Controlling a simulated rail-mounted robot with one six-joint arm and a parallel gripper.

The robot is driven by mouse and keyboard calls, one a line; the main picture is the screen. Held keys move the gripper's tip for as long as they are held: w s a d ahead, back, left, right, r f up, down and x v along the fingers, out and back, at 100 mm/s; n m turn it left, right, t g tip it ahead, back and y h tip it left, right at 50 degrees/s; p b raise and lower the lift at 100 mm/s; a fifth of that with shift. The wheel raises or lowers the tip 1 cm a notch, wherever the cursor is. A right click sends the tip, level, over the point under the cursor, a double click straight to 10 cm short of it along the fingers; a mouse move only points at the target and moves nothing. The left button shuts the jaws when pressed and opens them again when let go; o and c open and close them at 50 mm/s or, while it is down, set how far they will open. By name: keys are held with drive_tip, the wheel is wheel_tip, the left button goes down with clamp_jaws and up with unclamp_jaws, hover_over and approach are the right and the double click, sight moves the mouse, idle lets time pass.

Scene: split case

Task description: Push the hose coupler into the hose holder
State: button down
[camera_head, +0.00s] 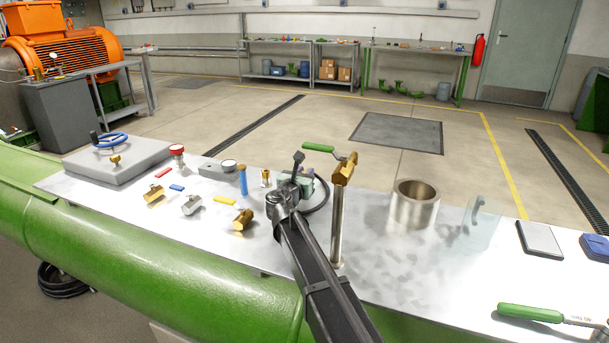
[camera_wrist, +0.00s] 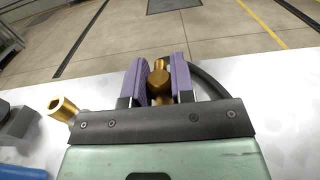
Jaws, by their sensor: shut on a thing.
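My gripper (camera_wrist: 159,80) has purple fingers, which are shut on the brass hose coupler (camera_wrist: 158,84) in the wrist view. A black hose (camera_wrist: 207,82) curves away behind the right finger there. In the head view my gripper (camera_head: 304,176) is above the middle of the bench, and the hose (camera_head: 323,196) loops to its right. The coupler is hidden in the head view. I cannot identify the hose holder with certainty. A small brass fitting (camera_head: 265,178) stands left of my gripper; a brass fitting (camera_wrist: 64,108) also shows at the left in the wrist view.
A tall steel post with a brass valve and green lever (camera_head: 338,215) stands close right of my gripper. A metal cylinder (camera_head: 414,204) and clear panel (camera_head: 481,223) stand farther right. A brass part (camera_head: 243,218) and blue upright piece (camera_head: 243,180) are to the left.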

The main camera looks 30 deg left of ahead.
drive_tip(key=shift+f+b, duration=0.6)
idle(0.7)
idle(1.0)
drive_tip(key=c, duration=0.9)
unclamp_jaws()
drive_tip(key=shift+s, duration=0.15)
drive_tip(key=s, duration=0.3)
drive_tip(key=s+d, duration=0.1)
drive_tip(key=s, duration=0.3)
drive_tip(key=s+d, duration=0.1)
drive_tip(key=s, duration=0.2)
drive_tip(key=shift+s, duration=0.2)
